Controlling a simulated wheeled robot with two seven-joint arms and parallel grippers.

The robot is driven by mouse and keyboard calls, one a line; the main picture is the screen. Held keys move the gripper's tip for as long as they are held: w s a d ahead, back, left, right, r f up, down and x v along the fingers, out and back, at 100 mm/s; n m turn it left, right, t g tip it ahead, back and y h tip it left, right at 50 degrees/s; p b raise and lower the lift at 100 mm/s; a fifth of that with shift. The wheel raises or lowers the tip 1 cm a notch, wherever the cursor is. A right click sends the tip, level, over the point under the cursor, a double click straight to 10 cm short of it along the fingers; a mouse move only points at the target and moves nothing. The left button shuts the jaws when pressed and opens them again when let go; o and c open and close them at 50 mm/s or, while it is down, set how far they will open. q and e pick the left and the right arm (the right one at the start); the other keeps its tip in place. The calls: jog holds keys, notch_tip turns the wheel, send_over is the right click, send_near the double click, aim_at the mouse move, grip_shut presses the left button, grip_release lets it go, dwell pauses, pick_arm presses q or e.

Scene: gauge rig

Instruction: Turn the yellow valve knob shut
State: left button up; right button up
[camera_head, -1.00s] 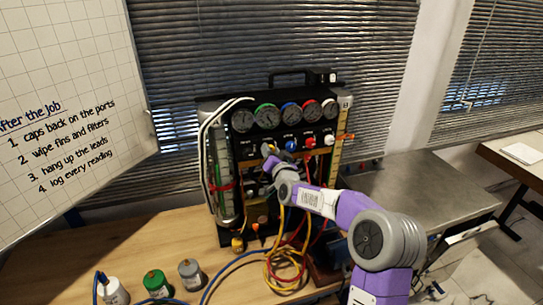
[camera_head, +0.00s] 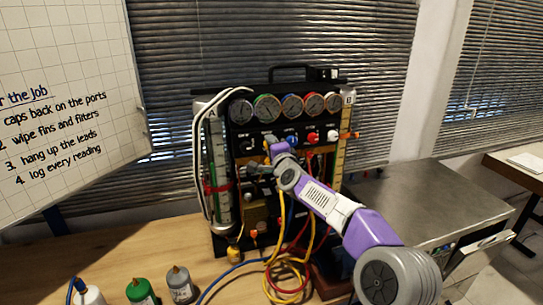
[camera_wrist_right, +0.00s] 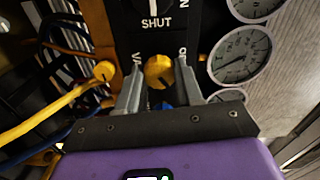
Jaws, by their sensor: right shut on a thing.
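The yellow valve knob (camera_wrist_right: 159,71) is on the rig's black panel, seen in the right wrist view with a dark line on its face. My right gripper (camera_wrist_right: 158,82) has a finger on each side of it and is shut on it. In the head view my right gripper (camera_head: 272,147) reaches the panel left of the blue knob (camera_head: 292,139) and mostly covers the yellow knob. My left gripper is not in view.
Red (camera_head: 312,138) and white (camera_head: 332,136) knobs sit to the right, below several gauges (camera_head: 267,107). Yellow and red hoses (camera_head: 290,272) hang below. Bottles (camera_head: 142,291) stand at the front left.

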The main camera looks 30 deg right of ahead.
jog(key=shift+m+b, duration=1.45)
jog(key=shift+m, duration=1.85)
jog(key=o, duration=1)
jog(key=shift+o, duration=0.2)
jog(key=shift+s, duration=0.1)
